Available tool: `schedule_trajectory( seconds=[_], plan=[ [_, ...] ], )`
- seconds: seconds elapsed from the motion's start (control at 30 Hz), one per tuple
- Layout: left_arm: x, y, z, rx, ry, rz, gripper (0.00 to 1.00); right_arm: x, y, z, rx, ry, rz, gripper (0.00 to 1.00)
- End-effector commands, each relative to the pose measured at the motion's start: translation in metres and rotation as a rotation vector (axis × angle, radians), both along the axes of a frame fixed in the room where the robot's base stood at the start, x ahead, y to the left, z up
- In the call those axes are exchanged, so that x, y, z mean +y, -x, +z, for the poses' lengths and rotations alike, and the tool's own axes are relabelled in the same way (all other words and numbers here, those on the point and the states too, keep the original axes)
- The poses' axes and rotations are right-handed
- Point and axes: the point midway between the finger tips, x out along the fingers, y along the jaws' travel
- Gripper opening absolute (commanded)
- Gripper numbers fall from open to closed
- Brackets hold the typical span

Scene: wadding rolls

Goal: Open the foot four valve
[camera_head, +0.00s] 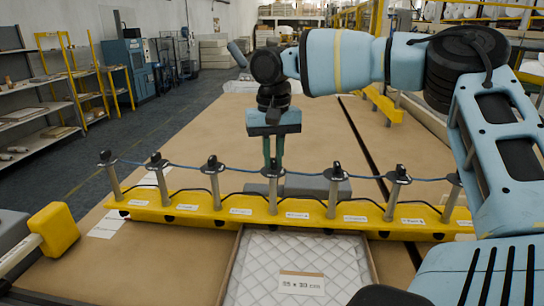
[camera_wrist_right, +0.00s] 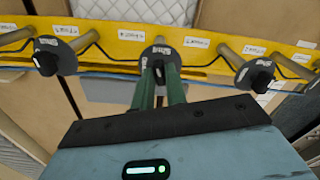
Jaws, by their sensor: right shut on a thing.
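A yellow rail (camera_head: 180,209) runs across the table in the head view, with a row of grey posts topped by black valve knobs. My right gripper (camera_head: 273,160) points down at the fourth post from the left (camera_head: 273,192). Its green fingers hide most of that knob in the head view. In the right wrist view the fingers (camera_wrist_right: 160,72) are closed on the middle valve (camera_wrist_right: 158,52), with its dark round collar just beyond the fingertips. The knob's turn angle cannot be told. My left gripper is not in view.
Neighbouring valves (camera_head: 212,163) (camera_head: 335,172) stand close on both sides, linked by a blue line. A quilted white pad (camera_head: 265,260) in a frame lies in front. A yellow-ended object (camera_head: 55,229) is at left. The brown table behind is mostly clear.

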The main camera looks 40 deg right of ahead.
Motion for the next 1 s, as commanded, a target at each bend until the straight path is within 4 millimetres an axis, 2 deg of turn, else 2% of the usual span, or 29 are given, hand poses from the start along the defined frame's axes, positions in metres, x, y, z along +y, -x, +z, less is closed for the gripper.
schedule_trajectory(
  seconds=[1.0],
  plan=[
    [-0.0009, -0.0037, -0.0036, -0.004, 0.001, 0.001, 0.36, 0.0, -0.0002, 0.0005, -0.002, 0.0, 0.951, 0.0]
  ],
)
